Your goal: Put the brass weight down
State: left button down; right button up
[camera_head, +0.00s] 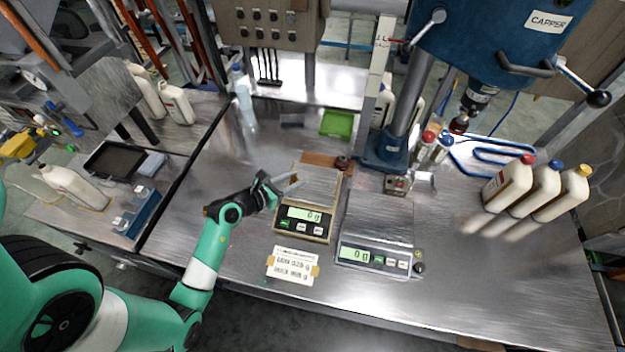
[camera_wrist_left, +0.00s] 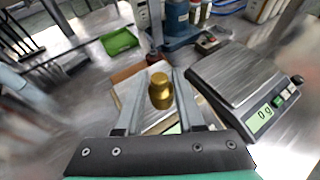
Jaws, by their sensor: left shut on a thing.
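The brass weight (camera_wrist_left: 160,92) is gold-coloured with a small knob, between the fingers of my left gripper (camera_wrist_left: 158,98) in the left wrist view. My left gripper (camera_head: 292,183) is shut on it at the left side of the left scale (camera_head: 319,185) in the head view. I cannot make out the weight in the head view. The left scale's display reads 0 g. The right scale (camera_head: 378,222) has an empty plate and also reads 0 g; it also shows in the left wrist view (camera_wrist_left: 235,75). My right gripper is not in view.
A label card (camera_head: 292,265) lies in front of the left scale. A green tray (camera_head: 337,123) sits at the back. The blue capper (camera_head: 480,40) stands behind the scales. Several capped bottles (camera_head: 535,190) stand at the right. The table's front right is clear.

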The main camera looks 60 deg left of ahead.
pick_arm(q)
jog(key=s+a+b+x, duration=0.1)
jog(key=b+x, duration=0.1)
jog(key=x, duration=0.4)
jog(key=b, duration=0.3)
send_over(311, 183)
jog(key=f, duration=0.5)
jog(key=shift+s+d+f, duration=0.1)
jog(key=shift+s+d, duration=0.2)
jog(key=shift+w+a, duration=0.15)
jog(key=shift+w, duration=0.1)
notch_tip(311, 183, down, 4)
jog(key=b, duration=0.3)
jog(key=shift+w+a, duration=0.15)
jog(key=c, duration=0.5)
grip_release()
